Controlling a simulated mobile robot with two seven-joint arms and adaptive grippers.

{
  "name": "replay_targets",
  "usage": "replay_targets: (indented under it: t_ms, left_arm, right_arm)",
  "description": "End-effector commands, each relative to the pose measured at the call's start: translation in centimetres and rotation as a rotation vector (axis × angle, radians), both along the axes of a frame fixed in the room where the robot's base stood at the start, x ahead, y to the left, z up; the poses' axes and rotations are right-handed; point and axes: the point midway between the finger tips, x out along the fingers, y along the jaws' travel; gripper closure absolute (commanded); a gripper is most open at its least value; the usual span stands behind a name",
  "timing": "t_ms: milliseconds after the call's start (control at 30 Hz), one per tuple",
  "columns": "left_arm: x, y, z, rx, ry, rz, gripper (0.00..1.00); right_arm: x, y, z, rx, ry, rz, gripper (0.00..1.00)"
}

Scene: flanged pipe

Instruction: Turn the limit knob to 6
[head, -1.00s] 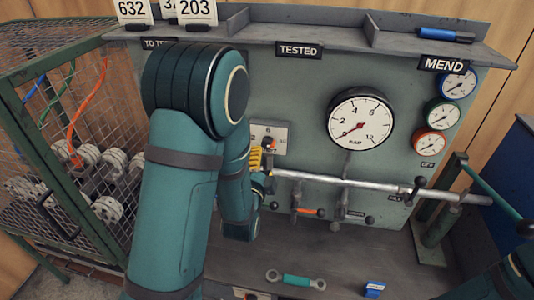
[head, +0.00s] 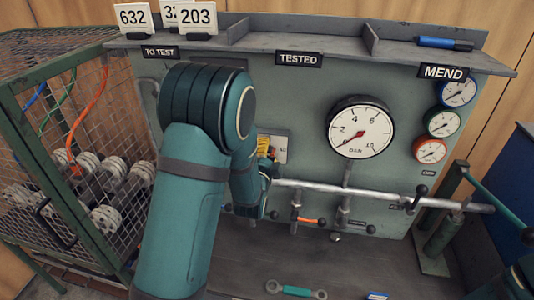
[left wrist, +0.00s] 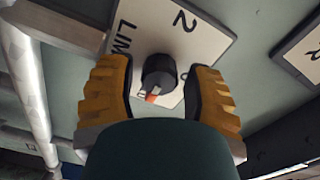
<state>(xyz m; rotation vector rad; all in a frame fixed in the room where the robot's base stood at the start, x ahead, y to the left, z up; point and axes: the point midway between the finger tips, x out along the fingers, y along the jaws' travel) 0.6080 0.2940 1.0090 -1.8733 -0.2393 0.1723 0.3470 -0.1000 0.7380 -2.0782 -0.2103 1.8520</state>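The limit knob (left wrist: 158,76) is black with an orange-red pointer mark, on a white plate (left wrist: 205,45) lettered "2" and "LIM". In the left wrist view the pointer mark is at the knob's lower side, and the rest of the scale is partly hidden. My left gripper (left wrist: 160,84) is open, with its yellow-padded fingers on either side of the knob and gaps between. In the head view my left gripper (head: 264,148) is at the plate (head: 281,147), covering its left part.
A silver pipe (head: 375,190) with valve levers runs right of the plate, below a large gauge (head: 360,128). A wire cage (head: 60,130) stands at the left. A green-handled wrench (head: 296,290) lies on the bench (head: 330,262).

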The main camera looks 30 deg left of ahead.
Motion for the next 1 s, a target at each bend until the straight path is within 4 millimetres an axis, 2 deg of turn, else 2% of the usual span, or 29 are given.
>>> replay_targets:
  t_ms: [33, 100, 133, 567, 1000]
  left_arm:
    - [0.0, 0.0, 0.0, 0.000, 0.000, 0.000, 0.72]
    - [0.0, 0.0, 0.0, 0.000, 0.000, 0.000, 0.97]
    - [0.0, 0.0, 0.0, 0.000, 0.000, 0.000, 1.00]
    - [0.0, 0.0, -0.1, -0.067, -0.019, 0.001, 1.00]
    - [0.0, 0.1, -0.1, -0.410, -0.109, 0.000, 1.00]
  right_arm:
    - [0.0, 0.0, 0.0, 0.000, 0.000, 0.000, 0.53]
    - [0.0, 0.0, 0.0, 0.000, 0.000, 0.000, 0.53]
    - [0.0, 0.0, 0.0, 0.000, 0.000, 0.000, 0.53]
    - [0.1, 0.0, -0.9, 0.000, -0.003, 0.000, 0.53]
    - [0.7, -0.1, -4.0, -0.004, -0.018, -0.004, 0.53]
